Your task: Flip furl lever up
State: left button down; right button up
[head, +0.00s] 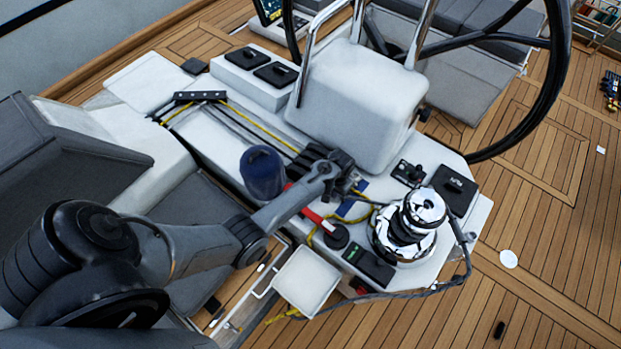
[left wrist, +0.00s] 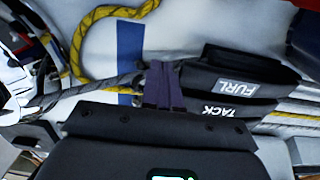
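The black furl lever (left wrist: 235,84), marked FURL in white, lies low along the white console in the left wrist view. The black tack lever (left wrist: 222,110), marked TACK, lies alongside it. In the head view the dark clutch block (head: 308,160) is partly covered by my left gripper (head: 343,168). In the left wrist view my left gripper's dark fingers (left wrist: 163,85) are close together at the left ends of the levers, with nothing visible between them. I cannot tell whether they touch a lever. My right gripper is not in view.
A chrome winch (head: 408,228) stands right of the gripper, with a rope around it. A blue winch cover (head: 262,172) and a red handle (head: 313,217) are close to my left arm. The steering wheel (head: 553,80) and its pedestal (head: 365,95) are behind. Yellow ropes cross the console.

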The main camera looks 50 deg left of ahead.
pick_arm(q)
jog(key=shift+f, duration=0.6)
jog(key=shift+s+a, duration=0.2)
jog(key=shift+a, duration=0.6)
dwell(0.6)
jog(key=shift+r, duration=0.15)
jog(key=shift+a+r+p, duration=0.2)
jog(key=shift+r+p, duration=0.6)
jog(key=shift+p, duration=0.3)
jog(key=shift+a, duration=0.15)
